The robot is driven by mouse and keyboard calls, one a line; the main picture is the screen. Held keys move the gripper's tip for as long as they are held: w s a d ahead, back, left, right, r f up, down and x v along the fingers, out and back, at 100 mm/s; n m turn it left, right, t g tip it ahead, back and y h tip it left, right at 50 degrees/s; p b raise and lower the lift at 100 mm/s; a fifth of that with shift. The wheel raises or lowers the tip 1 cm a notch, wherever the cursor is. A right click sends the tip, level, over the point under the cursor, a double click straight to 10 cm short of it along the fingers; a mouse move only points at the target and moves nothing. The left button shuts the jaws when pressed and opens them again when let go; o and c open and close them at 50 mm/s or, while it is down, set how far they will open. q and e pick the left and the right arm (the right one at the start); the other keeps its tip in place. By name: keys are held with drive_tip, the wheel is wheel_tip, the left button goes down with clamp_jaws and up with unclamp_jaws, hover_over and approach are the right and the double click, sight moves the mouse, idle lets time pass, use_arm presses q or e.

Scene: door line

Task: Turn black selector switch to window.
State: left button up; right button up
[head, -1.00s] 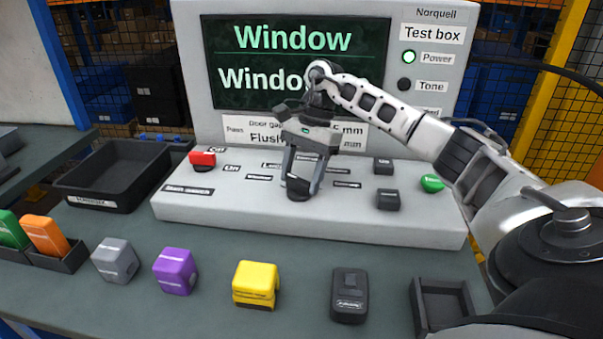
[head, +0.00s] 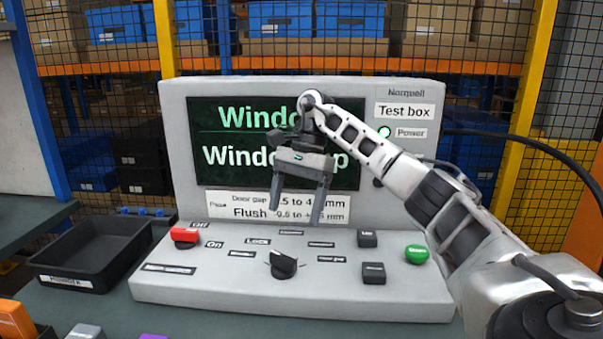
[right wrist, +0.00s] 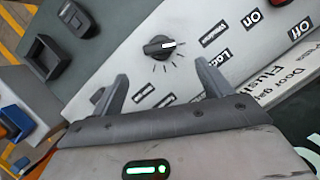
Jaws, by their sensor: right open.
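The black selector switch (head: 283,264) is a round knob on the sloping panel of the test box. In the right wrist view the knob (right wrist: 160,46) has a white mark pointing right, towards the label that appears to read Window (right wrist: 213,35). My right gripper (head: 296,215) is open and empty, above the knob and apart from it. In the right wrist view its two fingers (right wrist: 160,72) are spread with nothing between them. The screen (head: 230,165) shows Window on its top line; my gripper partly covers both lines. My left gripper is not in view.
A red switch (head: 185,235) is at the panel's left, with black buttons (head: 373,273) and a green button (head: 416,254) at its right. A black tray (head: 85,255) stands left of the box. Coloured blocks show at the lower left edge.

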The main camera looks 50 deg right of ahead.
drive_tip(key=p+v, duration=0.2)
drive_tip(key=v, duration=0.4)
drive_tip(key=shift+r+p, duration=0.2)
drive_tip(key=shift+p, duration=0.2)
drive_tip(key=shift+d, duration=0.1)
